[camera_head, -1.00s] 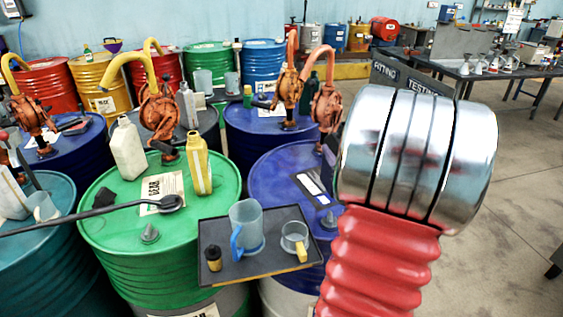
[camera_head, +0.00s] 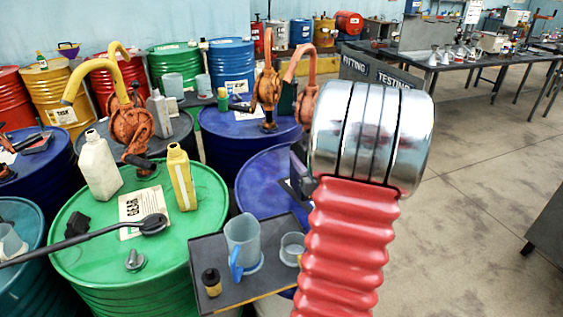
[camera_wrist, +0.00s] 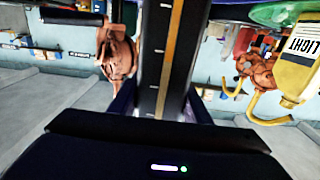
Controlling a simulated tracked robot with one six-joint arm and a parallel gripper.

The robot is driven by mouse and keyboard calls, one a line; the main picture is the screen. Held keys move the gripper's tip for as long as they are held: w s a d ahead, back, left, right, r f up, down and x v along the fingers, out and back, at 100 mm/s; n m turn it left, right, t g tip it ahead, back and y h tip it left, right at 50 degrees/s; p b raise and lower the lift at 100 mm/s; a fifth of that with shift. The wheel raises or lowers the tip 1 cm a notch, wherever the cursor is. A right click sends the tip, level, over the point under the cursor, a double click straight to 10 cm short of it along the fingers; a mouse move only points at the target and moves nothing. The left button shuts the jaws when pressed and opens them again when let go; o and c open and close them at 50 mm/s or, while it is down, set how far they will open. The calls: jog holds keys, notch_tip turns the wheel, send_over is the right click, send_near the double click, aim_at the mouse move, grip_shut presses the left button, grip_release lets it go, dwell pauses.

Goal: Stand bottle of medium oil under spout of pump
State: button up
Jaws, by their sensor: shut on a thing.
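My gripper (camera_wrist: 165,60) is shut on a dark, straight-sided thing (camera_wrist: 160,75) with an orange stripe and white marks, likely the bottle of medium oil; no name on it shows. In the head view my arm hides nearly all of the gripper and its load. Orange hand pumps stand on the drums: one with a yellow spout (camera_head: 90,68) at left, one with an orange-red spout (camera_head: 295,60) beside my arm, partly hidden. In the wrist view one pump (camera_wrist: 116,55) is left of the held thing and another (camera_wrist: 262,72) is at right. Which pump is meant cannot be told.
A green drum (camera_head: 90,245) holds a white bottle (camera_head: 98,165), a yellow bottle (camera_head: 182,180) and a ladle (camera_head: 150,224). The wrist view shows a yellow bottle marked LIGHT (camera_wrist: 302,60). A tray (camera_head: 208,250) carries a jug (camera_head: 242,240). Open floor (camera_head: 480,180) lies right.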

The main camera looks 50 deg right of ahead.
jog(key=x, duration=1.7)
jog(key=shift+w+d, duration=0.2)
jog(key=shift+w, duration=0.1)
jog(key=shift+r, duration=0.15)
jog(key=shift+f, duration=1.85)
jog(key=o, duration=1.5)
jog(key=shift+f, duration=0.1)
